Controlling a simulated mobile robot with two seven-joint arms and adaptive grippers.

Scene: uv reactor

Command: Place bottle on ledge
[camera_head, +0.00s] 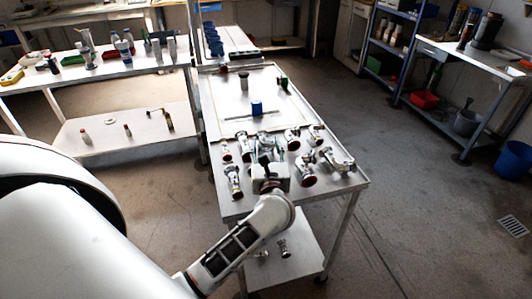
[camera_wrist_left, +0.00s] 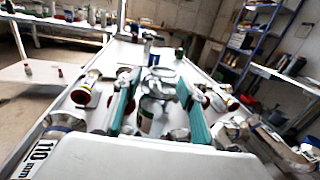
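My left gripper (camera_head: 266,150) is over the near half of the metal table (camera_head: 345,183), among shiny metal fittings. Its two teal fingers stand apart in the left wrist view (camera_wrist_left: 155,105). A shiny metal piece (camera_wrist_left: 157,84) shows between or just beyond them; I see no clear grip on it. Which object is the task's bottle is unclear. A short blue cylinder (camera_head: 257,107), a grey dark-topped cylinder (camera_head: 244,81) and a small dark green bottle (camera_head: 282,83) stand farther back, beyond the gripper. I cannot pick out the ledge for certain. My right gripper is not in view.
Several fittings, one a branched fitting (camera_head: 338,161), crowd around the gripper. A thin rod (camera_head: 252,116) lies by the blue cylinder. The table's far half is mostly clear. A white bench (camera_head: 100,72) with bottles is at left, a blue shelf rack (camera_head: 388,60) at right.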

